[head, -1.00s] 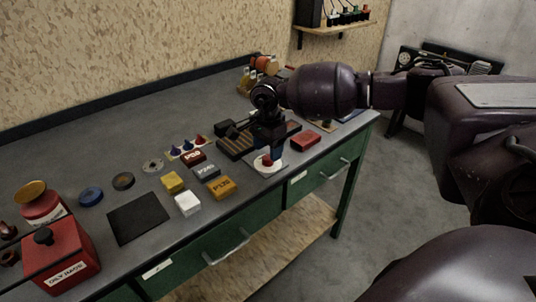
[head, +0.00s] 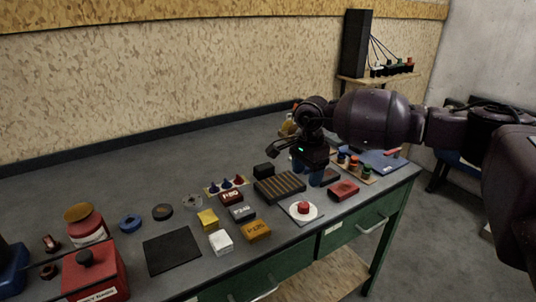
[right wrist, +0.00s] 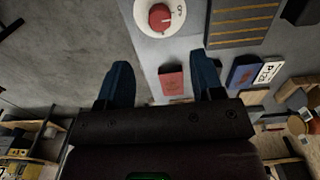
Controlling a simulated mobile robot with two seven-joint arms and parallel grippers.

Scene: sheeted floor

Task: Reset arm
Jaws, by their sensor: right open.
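The red block (head: 343,190) appears between the fingers in the right wrist view (right wrist: 172,82). My left gripper is not seen.
The ribbed tray (head: 280,188) is left of the gripper. A blue board (head: 380,160) lies at the right end. The bench's back left is bare.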

